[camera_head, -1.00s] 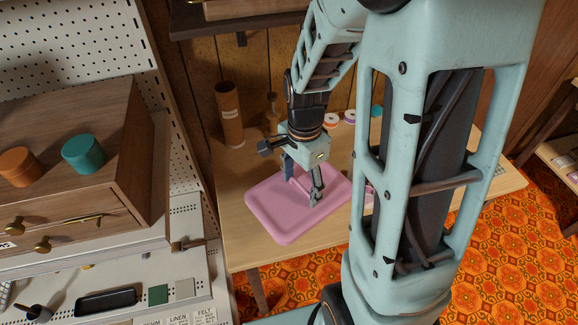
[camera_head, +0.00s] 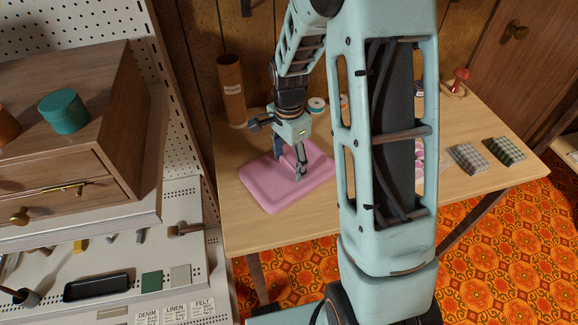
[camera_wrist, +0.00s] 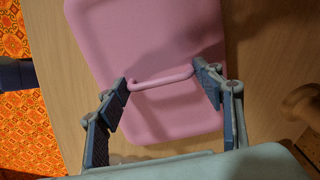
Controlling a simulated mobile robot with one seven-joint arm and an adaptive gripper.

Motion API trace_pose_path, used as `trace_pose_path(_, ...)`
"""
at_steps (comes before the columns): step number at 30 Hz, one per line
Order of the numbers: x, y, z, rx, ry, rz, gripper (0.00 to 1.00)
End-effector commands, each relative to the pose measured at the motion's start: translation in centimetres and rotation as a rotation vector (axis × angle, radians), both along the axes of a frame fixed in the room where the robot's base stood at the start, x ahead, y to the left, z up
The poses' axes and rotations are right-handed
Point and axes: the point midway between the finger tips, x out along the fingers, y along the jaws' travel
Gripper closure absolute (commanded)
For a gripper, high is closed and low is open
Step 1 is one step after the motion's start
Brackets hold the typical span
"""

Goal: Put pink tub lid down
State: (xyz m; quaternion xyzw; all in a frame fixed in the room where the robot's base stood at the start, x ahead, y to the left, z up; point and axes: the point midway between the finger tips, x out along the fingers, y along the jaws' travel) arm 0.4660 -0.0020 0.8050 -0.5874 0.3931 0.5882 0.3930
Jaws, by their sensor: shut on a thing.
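The pink tub lid (camera_head: 262,188) is a flat rounded rectangle with a raised bar handle (camera_wrist: 160,78). It lies level over the left part of the wooden table (camera_head: 240,225). My gripper (camera_head: 291,165) points down onto the lid. In the wrist view its two fingers (camera_wrist: 163,80) are at the two ends of the handle, shut on it. Whether the lid's underside touches the tabletop or is slightly above it, I cannot tell. No tub shows clearly; my arm covers part of the table.
A brown cylinder (camera_head: 232,92) stands behind the lid at the table's back left. A spool (camera_head: 317,105) is behind my gripper. Checked cloth pieces (camera_head: 468,158) lie at the right. A wooden drawer cabinet (camera_head: 85,130) and pegboard stand left. Bare tabletop shows in front of the lid.

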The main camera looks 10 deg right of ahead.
Motion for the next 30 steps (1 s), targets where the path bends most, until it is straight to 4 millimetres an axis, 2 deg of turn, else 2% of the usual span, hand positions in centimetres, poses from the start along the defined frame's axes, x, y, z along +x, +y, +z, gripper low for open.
trace_pose_path(12, 0.0, 0.0, -0.6, 0.0, -0.001, 0.001, 0.63)
trace_pose_path(13, 0.0, 0.0, -0.5, 0.0, -0.001, 0.001, 0.35)
trace_pose_path(17, 0.0, 0.0, -0.5, 0.0, -0.001, 0.001, 0.21)
trace_pose_path(26, 0.0, 0.0, -0.3, 0.0, -0.001, 0.0, 0.21)
trace_pose_path(30, 0.1, 0.0, 0.8, -0.001, -0.004, 0.0, 0.21)
